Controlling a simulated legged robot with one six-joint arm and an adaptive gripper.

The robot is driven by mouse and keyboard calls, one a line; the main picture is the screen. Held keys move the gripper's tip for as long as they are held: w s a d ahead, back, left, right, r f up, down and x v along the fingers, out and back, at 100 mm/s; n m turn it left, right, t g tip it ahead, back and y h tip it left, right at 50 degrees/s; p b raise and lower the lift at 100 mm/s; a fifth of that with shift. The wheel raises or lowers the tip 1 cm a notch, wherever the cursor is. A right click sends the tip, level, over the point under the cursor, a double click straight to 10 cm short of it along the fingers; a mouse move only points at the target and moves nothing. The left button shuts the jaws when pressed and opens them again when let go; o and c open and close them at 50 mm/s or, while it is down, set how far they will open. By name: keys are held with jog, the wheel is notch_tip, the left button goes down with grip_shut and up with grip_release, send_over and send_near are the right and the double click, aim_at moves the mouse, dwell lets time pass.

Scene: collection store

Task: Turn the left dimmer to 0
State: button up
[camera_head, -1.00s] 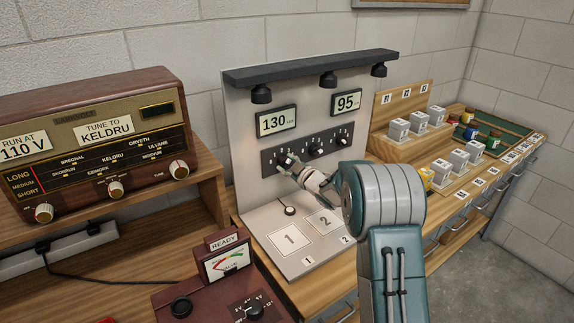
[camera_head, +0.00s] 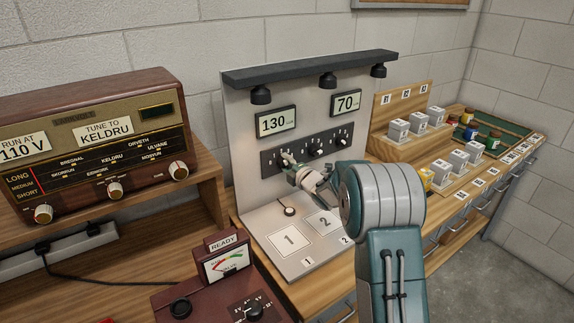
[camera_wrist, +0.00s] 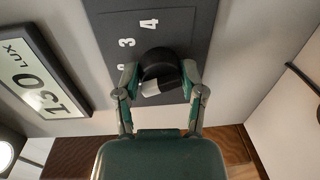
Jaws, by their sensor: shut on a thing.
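The left dimmer (camera_wrist: 158,72) is a black knob with a white pointer mark on a dark panel (camera_head: 264,165). In the wrist view the numbers 3 and 4 show beside it; other numbers are cut off or covered. My gripper (camera_wrist: 158,88) is shut on this knob, one finger on each side. In the head view my gripper (camera_head: 288,160) hides most of the knob. The middle dimmer (camera_head: 316,150) and the right dimmer (camera_head: 341,141) are free. The left display (camera_head: 276,121) reads 130 and the right display (camera_head: 346,102) reads 70.
Lamps (camera_head: 261,96) hang under the dark top bar. Pads marked 1 (camera_head: 289,240) and 2 (camera_head: 324,223) lie on the base below. A radio (camera_head: 95,150) stands left, a red meter box (camera_head: 225,285) in front, and labelled blocks (camera_head: 398,132) on the right.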

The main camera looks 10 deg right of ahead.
jog(key=n, duration=0.6)
jog(key=shift+a+f+h, duration=0.15)
jog(key=shift+f+h, duration=0.1)
jog(key=shift+h, duration=0.05)
jog(key=n, duration=0.5)
jog(key=shift+s+f+n+t, duration=0.1)
jog(key=shift+f+n+t, duration=0.1)
jog(key=shift+n+t, duration=0.1)
jog(key=o, duration=1.1)
jog(key=shift+a, duration=0.1)
jog(key=shift+o, duration=0.2)
jog(key=shift+r, duration=0.15)
jog(key=shift+r, duration=0.1)
